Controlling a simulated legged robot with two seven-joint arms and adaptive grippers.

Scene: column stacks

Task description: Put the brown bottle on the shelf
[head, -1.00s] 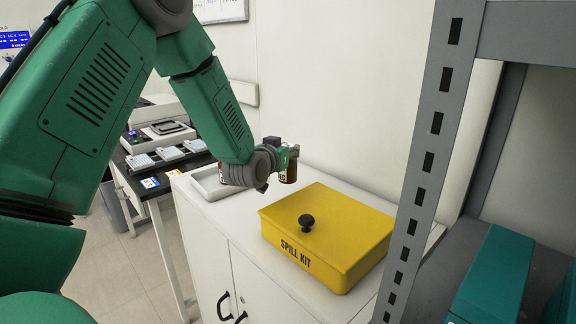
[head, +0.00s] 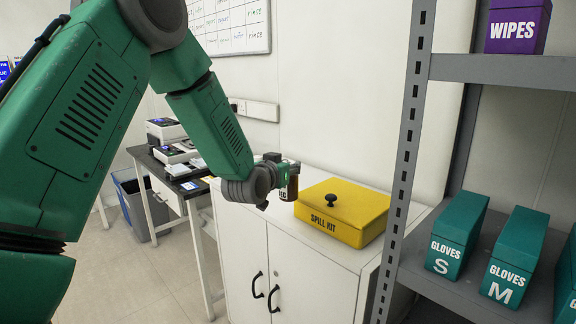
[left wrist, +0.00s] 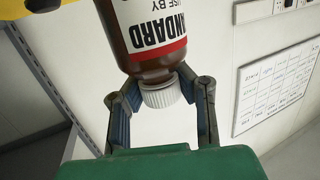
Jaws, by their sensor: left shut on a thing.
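The brown bottle (left wrist: 150,40) has a white cap and a white-and-red label. In the left wrist view my left gripper (left wrist: 160,90) is shut on it near the cap, with one finger on each side. In the head view the left gripper (head: 283,178) is seen above the white cabinet, and part of the bottle (head: 293,188) shows beside it. The grey metal shelf (head: 500,70) stands at the right. Its lower board (head: 425,275) carries teal glove boxes. My right gripper is out of view.
A yellow spill kit box (head: 340,212) with a black knob sits on the white cabinet (head: 240,245), close to the bottle. Glove boxes (head: 455,235) (head: 513,257) stand on the lower board, a purple wipes box (head: 517,27) on the upper. A grey upright post (head: 405,160) edges the shelf.

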